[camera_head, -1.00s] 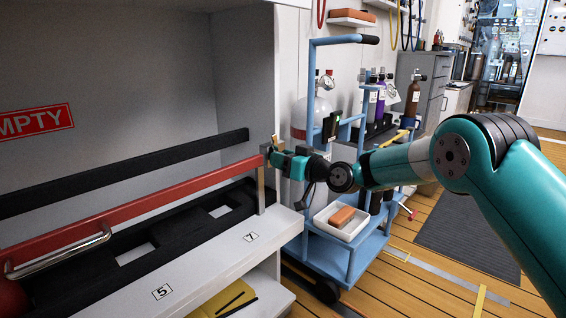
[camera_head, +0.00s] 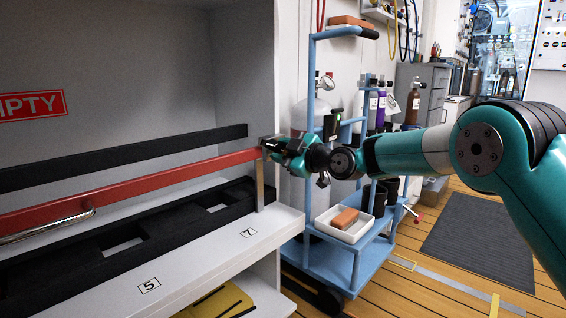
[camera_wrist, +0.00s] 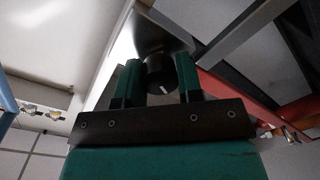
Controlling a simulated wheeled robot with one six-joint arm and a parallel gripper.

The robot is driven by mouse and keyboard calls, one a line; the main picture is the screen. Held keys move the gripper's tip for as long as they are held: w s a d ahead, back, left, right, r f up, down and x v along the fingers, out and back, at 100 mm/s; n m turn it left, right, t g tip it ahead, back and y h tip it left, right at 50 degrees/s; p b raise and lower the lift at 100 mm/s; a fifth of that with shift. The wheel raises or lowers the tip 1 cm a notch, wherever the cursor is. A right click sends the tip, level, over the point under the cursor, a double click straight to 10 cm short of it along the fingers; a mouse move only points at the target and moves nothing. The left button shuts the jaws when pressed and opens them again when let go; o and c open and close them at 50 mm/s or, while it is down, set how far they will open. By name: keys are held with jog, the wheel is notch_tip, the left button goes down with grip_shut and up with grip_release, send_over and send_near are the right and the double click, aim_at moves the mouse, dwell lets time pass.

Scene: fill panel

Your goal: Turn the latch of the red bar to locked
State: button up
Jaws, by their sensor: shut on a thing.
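The red bar (camera_head: 140,183) runs level across the front of the shelf in the head view. Its right end meets an upright metal post (camera_head: 260,186). My gripper (camera_head: 274,146) is at that right end. In the wrist view, its two green fingers (camera_wrist: 160,78) are shut on a round black latch knob (camera_wrist: 161,73) with a small white mark. A pale metal plate lies behind the knob, and part of the red bar (camera_wrist: 232,100) shows at the right. The fingers hide most of the latch in the head view, and I cannot read its position.
A metal handle (camera_head: 50,226) is on the red bar at the left. A black rail (camera_head: 120,158) runs behind it. A blue cart (camera_head: 352,262) with a white tray (camera_head: 350,234) and gas cylinders stands right of the shelf, close below my arm. The floor at right is open.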

jog(key=n+b, duration=0.2)
jog(key=n, duration=0.1)
jog(key=shift+f+b, duration=0.2)
jog(key=shift+b, duration=0.15)
jog(key=shift+r+n+b, duration=0.1)
jog(key=shift+n+b, duration=0.75)
jog(key=shift+n, duration=0.35)
jog(key=o, duration=0.9)
jog(key=shift+r, duration=0.1)
jog(key=shift+s+d+r, duration=0.1)
jog(key=shift+s+d, duration=0.25)
jog(key=shift+d, duration=0.1)
jog(key=p+v, duration=0.4)
jog(key=v, duration=1.2)
jog(key=shift+s, duration=0.2)
